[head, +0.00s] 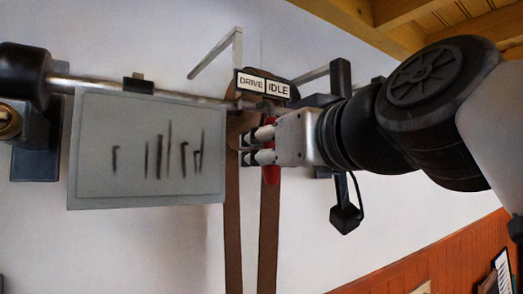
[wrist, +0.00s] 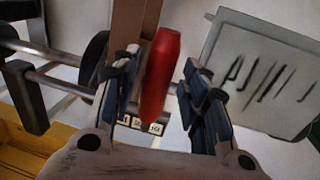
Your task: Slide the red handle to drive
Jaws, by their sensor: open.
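The red handle (wrist: 161,75) stands between the open fingers of my gripper (wrist: 160,95) in the wrist view, with gaps visible on both sides. A sign with the words DRIVE (head: 251,83) and IDLE (head: 278,89) is just above my gripper, DRIVE on the left and IDLE on the right. Part of the sign also shows beneath the handle in the wrist view (wrist: 142,125).
A grey panel with dark marks (head: 147,150) hangs left of my gripper, below a metal rod (head: 190,96). Brown belts (head: 233,220) run down behind the handle. A black lever (head: 341,78) and a dark block on a cable (head: 346,218) are near my wrist.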

